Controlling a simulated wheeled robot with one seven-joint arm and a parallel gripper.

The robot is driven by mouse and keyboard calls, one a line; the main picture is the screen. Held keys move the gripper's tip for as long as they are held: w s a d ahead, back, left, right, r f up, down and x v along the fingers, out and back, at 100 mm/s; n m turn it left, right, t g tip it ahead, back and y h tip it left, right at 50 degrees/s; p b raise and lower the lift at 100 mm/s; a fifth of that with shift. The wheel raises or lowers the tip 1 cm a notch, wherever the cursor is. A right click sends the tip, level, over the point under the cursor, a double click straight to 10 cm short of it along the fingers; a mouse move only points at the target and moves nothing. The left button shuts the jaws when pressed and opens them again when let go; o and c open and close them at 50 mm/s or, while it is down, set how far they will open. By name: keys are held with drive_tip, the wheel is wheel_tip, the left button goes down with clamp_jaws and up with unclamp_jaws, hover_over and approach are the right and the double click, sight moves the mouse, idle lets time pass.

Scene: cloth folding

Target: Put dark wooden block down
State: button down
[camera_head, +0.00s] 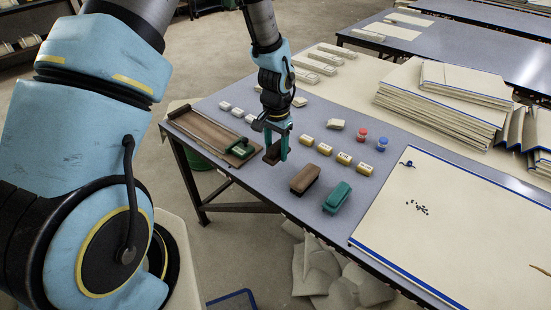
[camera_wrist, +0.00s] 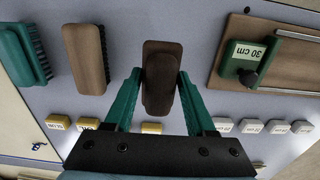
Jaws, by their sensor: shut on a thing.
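My gripper (camera_head: 278,138) is upright over the near part of the table, shut on the dark wooden block (camera_head: 271,155). In the wrist view the green fingers of my gripper (camera_wrist: 161,84) close on both sides of the block (camera_wrist: 160,90). The block is dark brown and looks like a raised grip on a wider rounded base. Its base is very near the grey tabletop (camera_head: 240,185); I cannot tell whether it touches.
The wooden board (camera_head: 190,122) with a green 30 cm stop (camera_head: 241,149) lies left of the block. A brown brush (camera_head: 305,178) and a green brush (camera_head: 337,197) lie to the right. Yellowish blocks (camera_head: 326,150) and white blocks (camera_head: 238,112) stand behind. Cloth (camera_head: 450,225) covers the right.

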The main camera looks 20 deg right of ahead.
sight(276, 169)
drive_tip(key=shift+f+p, duration=0.55)
drive_tip(key=shift+f, duration=1.85)
drive_tip(key=shift+f, duration=0.1)
drive_tip(key=shift+f, duration=0.15)
drive_tip(key=shift+c, duration=1.1)
unclamp_jaws()
wheel_tip(276, 169, up, 12)
drive_tip(key=b, duration=0.3)
drive_tip(key=shift+r, duration=0.25)
